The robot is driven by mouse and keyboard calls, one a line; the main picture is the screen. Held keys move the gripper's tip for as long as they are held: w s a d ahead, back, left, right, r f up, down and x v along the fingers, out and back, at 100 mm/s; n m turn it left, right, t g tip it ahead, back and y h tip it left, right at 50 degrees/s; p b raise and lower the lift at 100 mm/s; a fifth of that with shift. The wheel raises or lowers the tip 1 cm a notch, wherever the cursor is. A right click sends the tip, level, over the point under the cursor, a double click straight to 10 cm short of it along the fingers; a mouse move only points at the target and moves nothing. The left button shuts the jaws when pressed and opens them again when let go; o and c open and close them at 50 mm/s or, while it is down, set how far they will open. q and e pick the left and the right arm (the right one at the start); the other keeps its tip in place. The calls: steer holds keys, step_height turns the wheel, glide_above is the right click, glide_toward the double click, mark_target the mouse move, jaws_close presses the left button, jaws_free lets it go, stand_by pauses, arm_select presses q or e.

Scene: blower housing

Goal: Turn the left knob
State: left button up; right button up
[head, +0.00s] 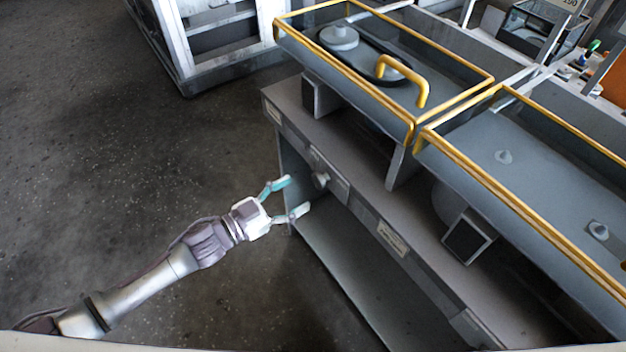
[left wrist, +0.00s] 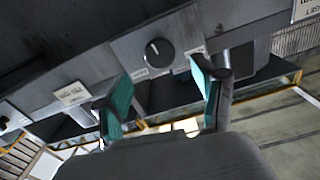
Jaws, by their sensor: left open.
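The left knob (head: 320,180) is a small round knob on the front face of the grey workbench. In the left wrist view the knob (left wrist: 158,53) is dark, with a light pointer mark, on a grey panel. My left gripper (head: 294,196) is open and empty, its teal-padded fingers pointing at the knob. In the left wrist view the two fingers (left wrist: 158,78) are spread to either side of the knob, which appears a little beyond their tips. I see no contact. My right gripper is not in view.
The workbench (head: 345,165) has an open space under its front panel. Yellow-railed trays (head: 455,125) stand above it, one holding a dark flat part with a yellow handle (head: 405,78). A white frame cabinet (head: 200,50) stands at the back. The floor (head: 120,150) at left is clear.

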mark_target(316, 182)
arm_select(q)
steer(key=x, duration=0.6)
steer(key=shift+c, duration=0.3)
steer(key=c, duration=1.1)
